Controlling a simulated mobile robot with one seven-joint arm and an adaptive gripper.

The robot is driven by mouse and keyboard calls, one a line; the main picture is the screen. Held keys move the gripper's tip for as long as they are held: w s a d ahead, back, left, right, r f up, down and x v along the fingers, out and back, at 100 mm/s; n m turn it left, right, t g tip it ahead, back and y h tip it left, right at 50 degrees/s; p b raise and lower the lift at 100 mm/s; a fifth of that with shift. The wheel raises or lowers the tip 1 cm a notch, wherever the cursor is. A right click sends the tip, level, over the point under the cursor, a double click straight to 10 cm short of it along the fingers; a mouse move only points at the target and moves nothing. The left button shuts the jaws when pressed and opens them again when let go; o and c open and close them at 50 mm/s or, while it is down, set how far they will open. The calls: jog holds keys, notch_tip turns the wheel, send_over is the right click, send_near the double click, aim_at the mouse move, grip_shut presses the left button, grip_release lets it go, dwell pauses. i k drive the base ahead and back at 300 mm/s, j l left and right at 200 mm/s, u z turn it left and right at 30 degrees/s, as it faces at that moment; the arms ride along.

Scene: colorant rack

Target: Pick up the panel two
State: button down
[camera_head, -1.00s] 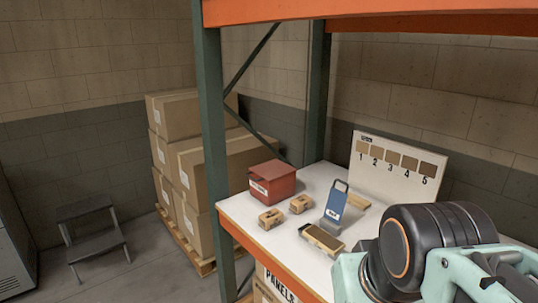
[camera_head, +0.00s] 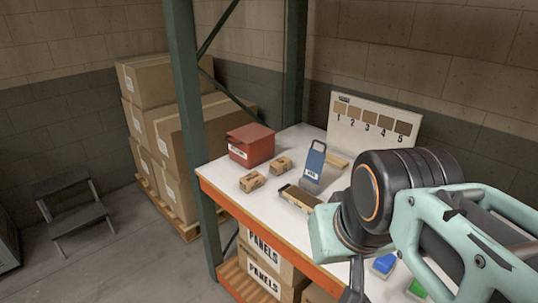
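A white board (camera_head: 345,130) stands at the back of the white shelf top, with brown swatches numbered 1 to 5. The swatch above the number 2 (camera_head: 354,111) is plain brown. A flat piece with a dark top and light edge (camera_head: 297,196) lies on the shelf in front of a blue upright holder with a handle (camera_head: 315,160). I cannot tell which thing is panel two. My arm fills the right side and hides part of the shelf. A dark part below my arm may belong to my gripper, but its fingertips are not clearly visible.
A red bin (camera_head: 250,145) and two small tan boxes (camera_head: 253,181) (camera_head: 281,165) stand on the left of the shelf. A blue item (camera_head: 384,265) and a green item (camera_head: 419,289) lie at the lower right. Cartons marked PANELS (camera_head: 264,258) sit below. A green post (camera_head: 188,120) rises at the left.

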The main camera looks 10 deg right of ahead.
aim_at(305, 200)
jog(key=i+j, duration=0.75)
jog(key=i, duration=0.2)
jog(key=i+z, duration=0.1)
jog(key=z, duration=1.1)
jog(key=k+l+z, duration=0.15)
jog(key=z, duration=0.3)
jog(key=k+l+z, duration=0.1)
jog(key=z, duration=0.4)
jog(key=j+u, duration=0.35)
jog(key=i, duration=0.2)
jog(key=j+z, duration=0.05)
